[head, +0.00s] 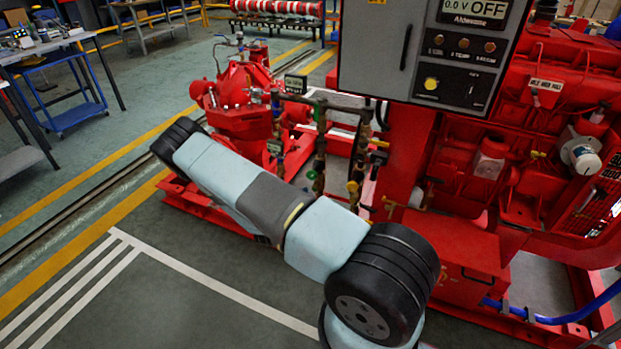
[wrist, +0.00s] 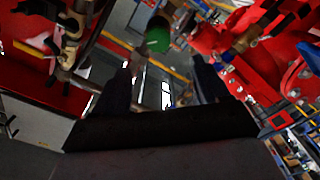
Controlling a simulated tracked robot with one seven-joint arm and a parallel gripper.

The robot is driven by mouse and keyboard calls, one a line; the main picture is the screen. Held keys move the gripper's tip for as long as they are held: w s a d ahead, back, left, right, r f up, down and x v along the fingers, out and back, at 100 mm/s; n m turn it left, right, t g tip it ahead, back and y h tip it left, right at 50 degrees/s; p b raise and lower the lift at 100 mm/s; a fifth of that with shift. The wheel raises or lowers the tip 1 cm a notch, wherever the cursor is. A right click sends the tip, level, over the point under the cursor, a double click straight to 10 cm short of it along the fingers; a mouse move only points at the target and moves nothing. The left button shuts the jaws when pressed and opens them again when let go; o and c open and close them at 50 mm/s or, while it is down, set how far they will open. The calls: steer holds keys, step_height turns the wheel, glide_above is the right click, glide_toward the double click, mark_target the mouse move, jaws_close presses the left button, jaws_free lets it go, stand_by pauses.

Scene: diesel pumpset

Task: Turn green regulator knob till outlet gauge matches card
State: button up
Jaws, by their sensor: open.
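A green knob (wrist: 157,38) shows in the wrist view, in front of my gripper (wrist: 161,76). The two dark fingers stand apart, left and right below the knob. The knob appears beyond the fingertips, and I see no contact. In the head view a small green round part (head: 311,175) shows on the brass pipework; I cannot tell if it is the same knob. My gripper is hidden behind my arm there. Small dark gauges (head: 296,84) sit on the pipework, too small to read. I cannot tell which is the outlet gauge, and I cannot make out a card.
The red pump (head: 240,105) stands left of the pipework. A grey control panel (head: 425,50) with an "OFF" display hangs above right, beside the red engine (head: 545,130). Brass valves (wrist: 70,30) lie close at left in the wrist view. Open floor (head: 120,310) lies at lower left.

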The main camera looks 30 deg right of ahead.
mark_target(311, 177)
steer(key=w+d+m, duration=0.2)
steer(key=d+m, duration=0.1)
steer(key=w+d+m, duration=0.3)
steer(key=d, duration=0.1)
steer(key=w+d+m, duration=0.2)
steer(key=w+d, duration=0.1)
steer(key=d, duration=0.1)
steer(key=shift+w+m, duration=0.25)
steer(key=shift+m, duration=0.15)
stand_by(0.3)
steer(key=shift+c, duration=0.3)
steer(key=c, duration=1)
steer(key=shift+o, duration=0.2)
steer(key=shift+m, duration=0.4)
steer(key=o, duration=1)
